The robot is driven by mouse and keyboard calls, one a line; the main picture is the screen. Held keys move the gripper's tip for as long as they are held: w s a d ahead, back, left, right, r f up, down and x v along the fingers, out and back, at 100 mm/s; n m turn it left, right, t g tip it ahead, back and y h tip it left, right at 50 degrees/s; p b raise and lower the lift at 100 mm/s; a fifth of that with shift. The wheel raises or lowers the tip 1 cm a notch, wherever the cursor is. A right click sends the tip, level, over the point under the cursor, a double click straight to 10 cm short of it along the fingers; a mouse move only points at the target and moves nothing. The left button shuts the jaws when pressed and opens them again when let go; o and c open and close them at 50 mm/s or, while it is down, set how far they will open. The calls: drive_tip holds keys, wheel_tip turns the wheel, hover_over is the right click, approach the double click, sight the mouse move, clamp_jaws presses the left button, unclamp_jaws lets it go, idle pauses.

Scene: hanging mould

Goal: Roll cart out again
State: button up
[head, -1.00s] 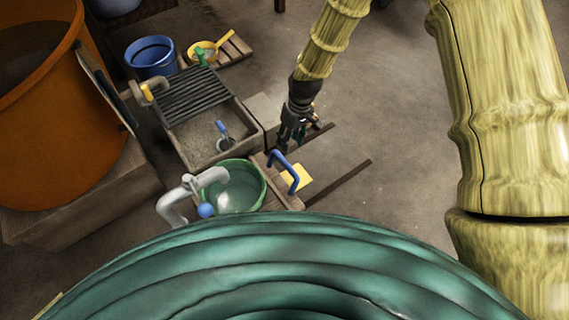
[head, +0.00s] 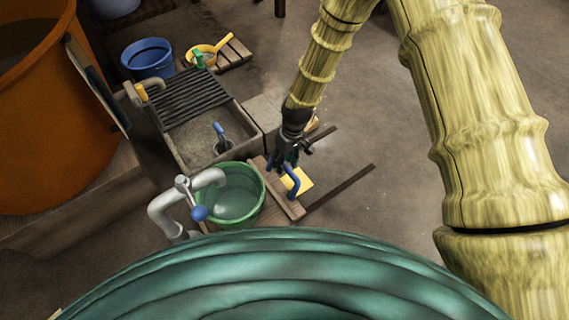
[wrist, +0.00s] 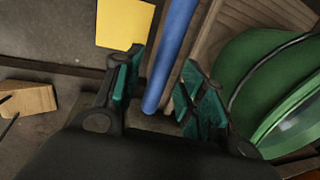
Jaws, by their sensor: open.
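The cart (head: 292,208) is a low wooden platform with an upright blue bar handle (head: 294,186). A green tub (head: 253,208) of water stands on it, under a grey pipe spout with a blue knob. My gripper (head: 289,166) is at the blue handle. In the wrist view my open gripper (wrist: 157,92) has the blue handle (wrist: 170,60) running between its teal-padded fingers. Contact with either finger cannot be made out. The green tub (wrist: 262,80) is to the right of the fingers.
Two dark rails (head: 340,186) run along the floor on the right. A yellow square (head: 303,181) lies beside the handle. A stone sink (head: 183,146) and a grey block (head: 262,112) stand behind the cart. The floor to the right is mostly clear.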

drive_tip(key=shift+f, duration=0.1)
clamp_jaws()
drive_tip(key=w+d+p, duration=0.3)
drive_tip(key=w+d, duration=0.7)
drive_tip(key=d, duration=0.4)
drive_tip(key=w+d+p, duration=0.2)
drive_tip(key=w+d, duration=0.8)
drive_tip(key=d, duration=0.3)
drive_tip(key=shift+d+p, duration=0.4)
drive_tip(key=shift+w+d, duration=0.1)
drive_tip(key=shift+w, duration=0.05)
unclamp_jaws()
